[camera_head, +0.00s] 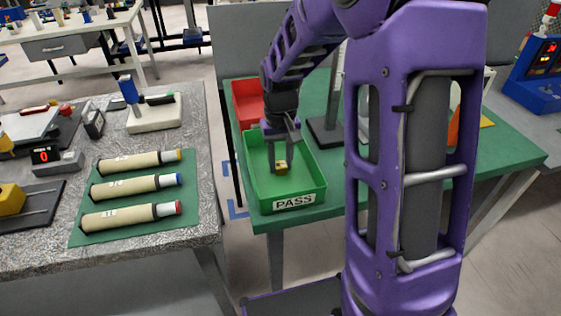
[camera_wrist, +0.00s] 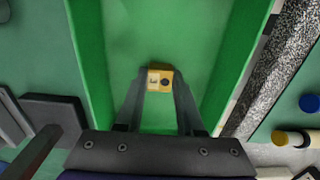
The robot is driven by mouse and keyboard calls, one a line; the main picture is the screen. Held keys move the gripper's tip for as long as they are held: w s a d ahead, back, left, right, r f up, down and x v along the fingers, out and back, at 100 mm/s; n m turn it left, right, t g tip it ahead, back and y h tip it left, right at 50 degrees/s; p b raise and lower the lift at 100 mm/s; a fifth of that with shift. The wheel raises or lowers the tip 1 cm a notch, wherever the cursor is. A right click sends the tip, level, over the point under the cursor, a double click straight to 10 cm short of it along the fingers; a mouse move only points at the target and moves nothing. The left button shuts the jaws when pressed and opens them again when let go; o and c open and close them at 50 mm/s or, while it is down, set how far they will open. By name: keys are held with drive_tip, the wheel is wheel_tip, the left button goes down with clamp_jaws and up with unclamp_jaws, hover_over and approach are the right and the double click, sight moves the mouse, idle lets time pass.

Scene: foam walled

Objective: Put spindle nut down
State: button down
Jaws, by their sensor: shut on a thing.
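The spindle nut (camera_head: 281,167) is a small yellow block. In the wrist view the nut (camera_wrist: 160,80) shows a dark round spot and a pale label, and it sits between the two fingertips. My gripper (camera_head: 280,163) is shut on it and points down inside the green tray marked PASS (camera_head: 313,186). The tray's floor and side walls (camera_wrist: 92,60) surround the nut in the wrist view. I cannot tell whether the nut touches the tray floor.
A red tray (camera_head: 243,92) stands behind the green one on the green-topped table (camera_head: 515,152). A dark stand base (camera_head: 325,131) is right of the trays. On the left, a speckled bench (camera_head: 200,225) holds three cream tubes (camera_head: 135,187) on a green mat.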

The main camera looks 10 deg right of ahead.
sight(280, 164)
drive_tip(key=shift+f, duration=0.15)
drive_tip(key=c, duration=0.5)
unclamp_jaws()
wheel_tip(280, 164, up, 12)
drive_tip(key=shift+r+p, duration=0.2)
drive_tip(key=shift+p, duration=0.85)
